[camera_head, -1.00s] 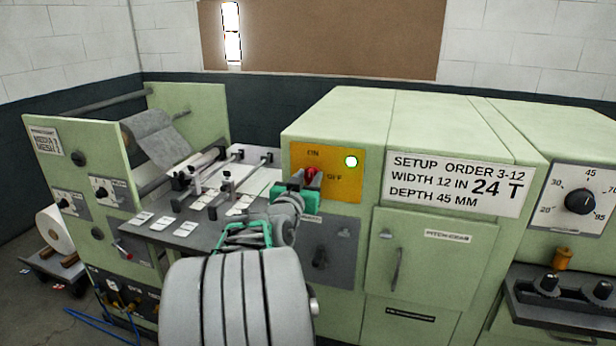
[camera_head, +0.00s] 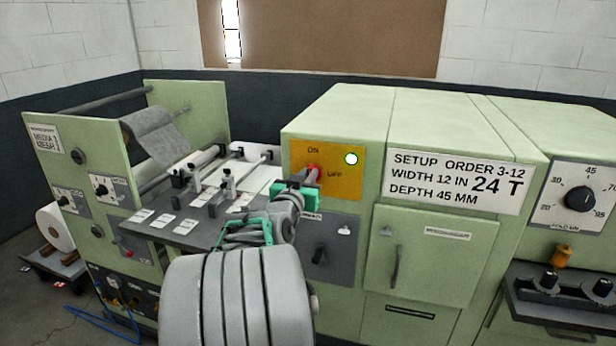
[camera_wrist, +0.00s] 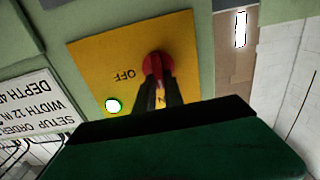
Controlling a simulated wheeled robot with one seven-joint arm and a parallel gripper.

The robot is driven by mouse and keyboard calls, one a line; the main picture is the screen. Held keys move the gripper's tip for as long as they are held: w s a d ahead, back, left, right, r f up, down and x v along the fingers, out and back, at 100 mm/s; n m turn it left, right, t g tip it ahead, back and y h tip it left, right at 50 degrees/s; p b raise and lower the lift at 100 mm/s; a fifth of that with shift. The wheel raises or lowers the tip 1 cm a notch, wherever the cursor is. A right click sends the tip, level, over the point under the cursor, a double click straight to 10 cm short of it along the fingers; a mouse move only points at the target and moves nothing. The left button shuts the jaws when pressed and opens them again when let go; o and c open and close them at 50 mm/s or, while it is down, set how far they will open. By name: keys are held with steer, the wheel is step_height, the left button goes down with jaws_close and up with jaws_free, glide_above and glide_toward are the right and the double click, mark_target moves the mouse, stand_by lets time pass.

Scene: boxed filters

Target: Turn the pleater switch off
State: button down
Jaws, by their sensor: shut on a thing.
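The pleater switch is a red rotary knob (camera_head: 313,170) on a yellow plate (camera_head: 340,190) marked ON at the top and OFF at the right. A lit green-rimmed lamp (camera_head: 351,159) sits at the plate's upper right. My gripper (camera_head: 304,184) reaches the knob from the front left. In the wrist view my gripper (camera_wrist: 159,84) has its two dark fingers close together on the red knob (camera_wrist: 159,60), shut on it. The fingers hide part of the knob, so I cannot tell exactly where its handle points. The lamp (camera_wrist: 113,106) also shows lit there.
A setup order sign (camera_head: 460,183) is right of the plate, above a cabinet door with a handle (camera_head: 396,266). A grey panel with a dark knob (camera_head: 320,254) is below the plate. A table with rods and cards (camera_head: 170,228) lies to the left.

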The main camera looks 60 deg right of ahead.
steer(key=shift+f+b, duration=0.15)
steer(key=shift+b, duration=0.3)
steer(key=shift+s+d+f+m+b, duration=0.1)
steer(key=shift+s+f+m+b, duration=0.1)
steer(key=shift+m+b, duration=3.75)
steer(key=shift+s+a+f+m+b, duration=0.2)
steer(key=shift+m+b, duration=1.8)
steer(key=shift+b, duration=3.8)
steer(key=shift+s+d+f+m+b, duration=0.25)
steer(key=shift+m+b, duration=2.7)
steer(key=shift+b, duration=1.95)
steer(key=shift+r, duration=0.1)
steer(key=c, duration=1.4)
jaws_free()
steer(key=shift+c, duration=0.2)
